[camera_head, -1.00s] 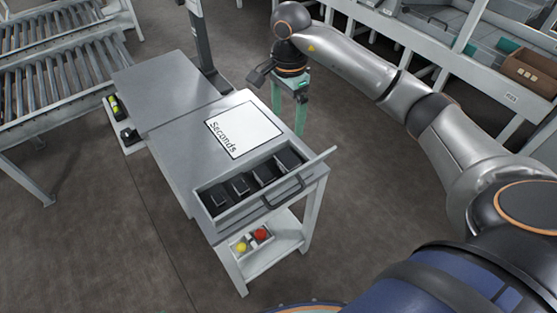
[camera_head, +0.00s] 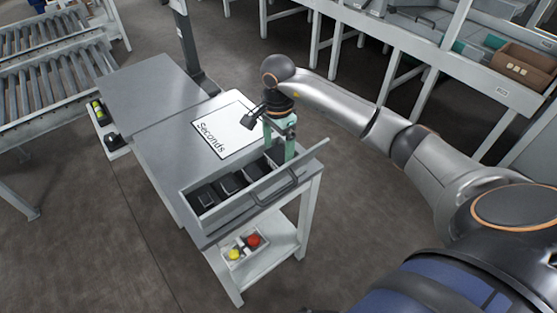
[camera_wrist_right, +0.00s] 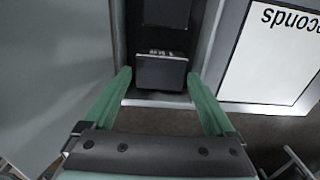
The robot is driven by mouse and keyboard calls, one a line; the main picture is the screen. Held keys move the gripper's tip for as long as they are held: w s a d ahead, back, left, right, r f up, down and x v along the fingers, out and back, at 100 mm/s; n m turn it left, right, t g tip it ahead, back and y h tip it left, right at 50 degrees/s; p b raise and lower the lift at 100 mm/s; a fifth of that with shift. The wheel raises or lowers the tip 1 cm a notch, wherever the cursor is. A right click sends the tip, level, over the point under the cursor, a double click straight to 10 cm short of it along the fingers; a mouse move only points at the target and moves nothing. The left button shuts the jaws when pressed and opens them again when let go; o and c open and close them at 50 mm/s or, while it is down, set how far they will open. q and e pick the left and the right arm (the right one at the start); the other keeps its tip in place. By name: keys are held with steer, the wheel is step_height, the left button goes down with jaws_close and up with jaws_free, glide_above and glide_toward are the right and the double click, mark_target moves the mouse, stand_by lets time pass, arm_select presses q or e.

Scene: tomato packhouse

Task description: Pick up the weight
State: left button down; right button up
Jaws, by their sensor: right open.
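Several dark block-shaped weights (camera_head: 231,183) sit in a row in the open drawer (camera_head: 240,207) of the grey table. My right gripper (camera_head: 279,152), with green fingers, points down at the drawer's right end, and its fingers partly hide the block there. In the right wrist view the gripper (camera_wrist_right: 159,78) is open and empty, with one dark weight (camera_wrist_right: 161,73) showing between its fingertips. A second dark block (camera_wrist_right: 166,12) lies beyond it. I cannot tell whether the fingertips are level with the weight. My left gripper is not in view.
A white sheet reading "Seconds" (camera_head: 222,130) lies on the tabletop behind the drawer, near my gripper; it also shows in the right wrist view (camera_wrist_right: 270,55). The drawer's raised front with its handle (camera_head: 280,190) is close. A lower shelf (camera_head: 268,257) holds red and yellow items.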

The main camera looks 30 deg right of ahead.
mark_target(278, 154)
step_height(278, 154, down, 4)
steer(key=shift+d+f, duration=0.1)
jaws_close()
steer(key=shift+w+r, duration=0.1)
steer(key=shift+r, duration=0.1)
stand_by(0.8)
